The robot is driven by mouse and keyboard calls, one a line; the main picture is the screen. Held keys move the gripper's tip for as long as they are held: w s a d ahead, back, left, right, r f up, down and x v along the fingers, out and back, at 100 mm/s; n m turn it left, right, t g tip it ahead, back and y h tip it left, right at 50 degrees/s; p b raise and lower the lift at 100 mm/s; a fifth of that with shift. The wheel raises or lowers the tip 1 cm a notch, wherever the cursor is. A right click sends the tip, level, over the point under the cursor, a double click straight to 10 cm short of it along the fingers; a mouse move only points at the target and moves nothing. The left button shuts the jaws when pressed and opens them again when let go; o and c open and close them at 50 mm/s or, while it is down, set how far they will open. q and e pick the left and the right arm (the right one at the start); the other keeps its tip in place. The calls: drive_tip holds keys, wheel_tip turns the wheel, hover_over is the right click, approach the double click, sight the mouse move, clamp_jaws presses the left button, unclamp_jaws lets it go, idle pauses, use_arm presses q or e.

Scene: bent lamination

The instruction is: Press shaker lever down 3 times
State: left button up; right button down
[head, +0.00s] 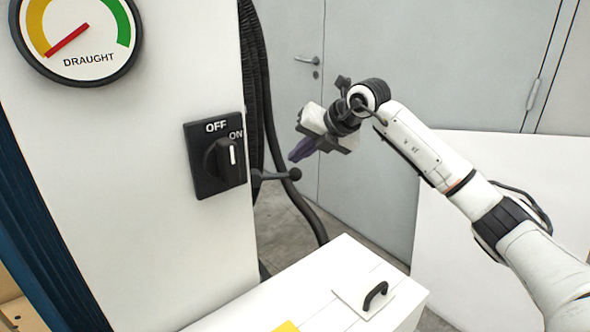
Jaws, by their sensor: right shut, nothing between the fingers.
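The shaker lever (276,175) is a short dark bar with a round knob at its right end. It sticks out to the right from the side of the white cabinet and lies nearly level. My right gripper (294,157) is shut and empty, with its dark purplish fingers pointing down and left. In the picture its tips are just above the lever's knob, with a small gap between them. I cannot tell how far apart they are in depth. My left gripper is not in view.
The white cabinet (150,200) carries a DRAUGHT gauge (90,35), needle in the yellow, and a black OFF/ON switch (215,155). Black hoses hang behind the lever. Below is a white box (345,265) with a black handle (375,294). A grey door (420,70) stands behind.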

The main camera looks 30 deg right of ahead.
sight(299, 172)
drive_tip(key=shift+f, duration=0.1)
drive_tip(key=shift+f, duration=0.3)
drive_tip(key=shift+f+b, duration=1.45)
drive_tip(key=shift+f, duration=0.7)
idle(1.6)
drive_tip(key=shift+r, duration=0.1)
idle(0.4)
drive_tip(key=shift+r+p, duration=2)
drive_tip(key=shift+r, duration=0.45)
wheel_tip(299, 172, up, 5)
drive_tip(key=p, duration=0.4)
